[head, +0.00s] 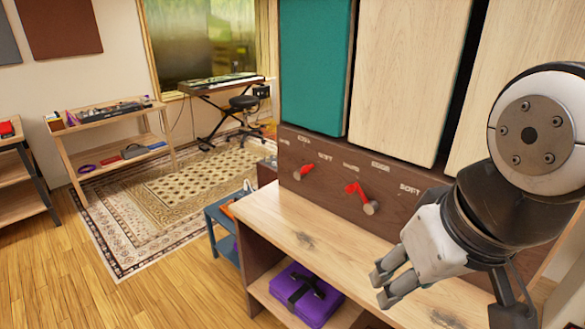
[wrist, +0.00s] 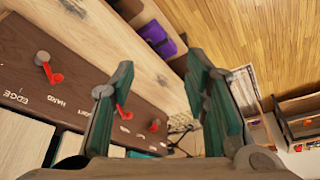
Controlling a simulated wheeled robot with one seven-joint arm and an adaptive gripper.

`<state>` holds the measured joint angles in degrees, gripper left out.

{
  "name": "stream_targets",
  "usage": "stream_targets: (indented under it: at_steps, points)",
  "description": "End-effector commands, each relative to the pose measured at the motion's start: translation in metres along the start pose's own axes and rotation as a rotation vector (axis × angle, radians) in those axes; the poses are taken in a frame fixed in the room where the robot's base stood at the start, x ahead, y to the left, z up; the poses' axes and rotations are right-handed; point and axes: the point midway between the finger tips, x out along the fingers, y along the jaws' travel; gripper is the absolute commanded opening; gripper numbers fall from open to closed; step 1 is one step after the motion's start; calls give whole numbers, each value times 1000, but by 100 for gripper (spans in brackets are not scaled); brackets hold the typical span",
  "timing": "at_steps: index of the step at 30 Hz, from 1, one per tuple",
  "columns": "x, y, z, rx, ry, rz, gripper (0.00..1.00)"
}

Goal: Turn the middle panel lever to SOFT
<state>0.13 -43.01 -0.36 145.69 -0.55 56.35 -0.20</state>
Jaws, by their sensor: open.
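The middle panel lever (head: 354,188) is a red pointer on a round grey knob, on the dark brown strip below the middle wooden panel (head: 405,80). Its red end points up and left, toward the HARD label. The SOFT label (head: 410,190) is to its right, with EDGE between. In the wrist view the middle lever (wrist: 120,113) is partly hidden by my left finger. My gripper (head: 385,287) is open and empty, above the wooden ledge, in front of and lower right of that lever. It touches no lever; its fingers also show in the wrist view (wrist: 160,65).
The left lever (head: 308,168) sits below the teal panel (head: 312,65). A third lever (wrist: 53,75) shows in the wrist view; my arm hides its place in the head view.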

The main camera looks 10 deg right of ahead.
Motion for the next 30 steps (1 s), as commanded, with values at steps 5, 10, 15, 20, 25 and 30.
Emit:
stream_targets:
  at_steps: [5,10,15,20,25,30]
  points:
    - [0,0,0,0,0,0,42]
    - [6,7,-5,-54,-46,29,42]
    - [26,32,-21,-231,-186,127,42]
    - [50,58,-45,-445,-339,242,42]
    - [78,82,-75,-684,-497,367,42]
    - [108,98,-112,-936,-652,496,42]
